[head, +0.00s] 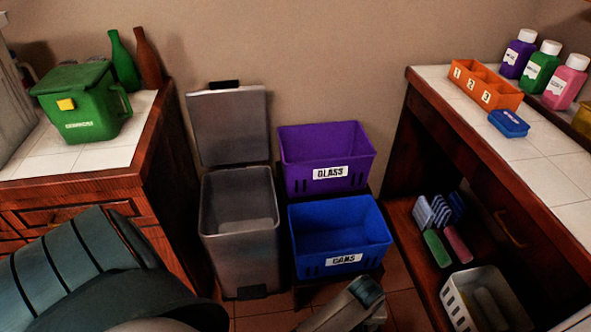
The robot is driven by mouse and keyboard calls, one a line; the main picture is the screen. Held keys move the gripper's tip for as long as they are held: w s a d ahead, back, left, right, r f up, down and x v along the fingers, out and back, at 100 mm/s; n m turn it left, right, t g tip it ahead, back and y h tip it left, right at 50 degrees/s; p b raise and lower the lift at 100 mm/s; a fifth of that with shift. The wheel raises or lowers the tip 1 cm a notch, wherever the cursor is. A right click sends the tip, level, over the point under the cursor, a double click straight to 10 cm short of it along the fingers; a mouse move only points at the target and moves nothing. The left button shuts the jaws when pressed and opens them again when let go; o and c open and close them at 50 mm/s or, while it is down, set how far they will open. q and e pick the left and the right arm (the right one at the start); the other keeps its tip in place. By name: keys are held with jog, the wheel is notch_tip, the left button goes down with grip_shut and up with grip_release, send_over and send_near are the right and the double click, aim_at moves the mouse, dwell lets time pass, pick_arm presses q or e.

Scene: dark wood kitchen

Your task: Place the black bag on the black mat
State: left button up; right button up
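I see no black bag and no black mat in the head view. A large dark teal and black part of my own arm fills the lower left corner. A smaller grey and teal part, which looks like mine, shows at the bottom edge in the middle. No gripper fingers can be made out on either, so I cannot see what my grippers hold.
An open grey pedal bin (240,255) stands beside stacked purple (325,158) and blue (340,238) boxes. The left counter holds a green caddy (85,105) and bottles.

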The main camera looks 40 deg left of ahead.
pick_arm(q)
jog(key=s+a+f+m+t, duration=0.1)
jog(key=s+a+f+m, duration=0.1)
jog(key=s+m, duration=0.3)
jog(key=s+a+f+m+t, duration=0.1)
jog(key=s+a+m, duration=0.4)
jog(key=s, duration=0.7)
jog(key=shift+s+a+f, duration=0.3)
jog(key=shift+f, duration=0.1)
